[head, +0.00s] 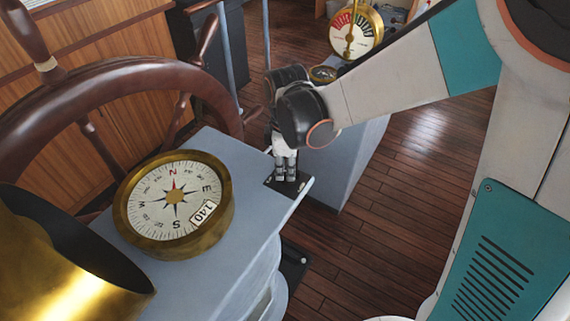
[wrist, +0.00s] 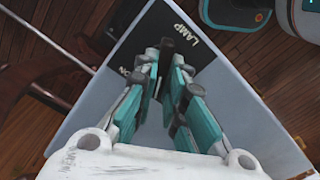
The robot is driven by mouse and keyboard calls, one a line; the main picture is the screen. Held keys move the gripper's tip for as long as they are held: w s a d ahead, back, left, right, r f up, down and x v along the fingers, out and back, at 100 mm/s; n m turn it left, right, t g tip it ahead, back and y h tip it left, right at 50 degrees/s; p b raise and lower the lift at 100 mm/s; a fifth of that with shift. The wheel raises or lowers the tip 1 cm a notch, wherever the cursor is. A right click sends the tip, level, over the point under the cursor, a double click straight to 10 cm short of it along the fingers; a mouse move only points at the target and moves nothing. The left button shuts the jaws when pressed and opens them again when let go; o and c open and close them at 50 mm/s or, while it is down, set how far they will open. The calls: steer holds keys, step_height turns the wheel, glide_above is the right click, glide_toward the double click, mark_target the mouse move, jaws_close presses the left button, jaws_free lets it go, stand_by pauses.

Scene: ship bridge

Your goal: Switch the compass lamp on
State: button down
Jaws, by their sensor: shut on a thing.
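The compass (head: 153,190), a round brass-rimmed dial with a 140 tag, sits on the grey binnacle top (head: 240,165). A dark switch plate (head: 303,186) is at the binnacle's right corner; in the wrist view the plate (wrist: 157,22) reads LAMP, with ON partly covered by a finger. A small dark switch knob (wrist: 167,45) shows between the fingertips. My gripper (head: 286,178) points down onto the plate and is shut on the knob; its fingers also show in the wrist view (wrist: 166,68). The knob's exact angle is hard to tell. No lamp glow is clear.
A wooden ship's wheel (head: 110,85) stands at the left, and a brass hood (head: 60,265) is at the lower left. A brass telegraph dial (head: 355,32) and a grey pedestal (head: 345,165) stand beyond my arm. The plank floor (head: 400,200) at the right is open.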

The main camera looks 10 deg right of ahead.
steer(key=m+b, duration=0.1)
steer(key=m, duration=0.5)
steer(key=shift+w, duration=0.15)
steer(key=m, duration=0.5)
steer(key=shift+w+d, duration=0.1)
steer(key=shift+d, duration=0.1)
steer(key=shift+m, duration=0.4)
steer(key=c, duration=1.7)
jaws_free()
steer(key=shift+o, duration=0.2)
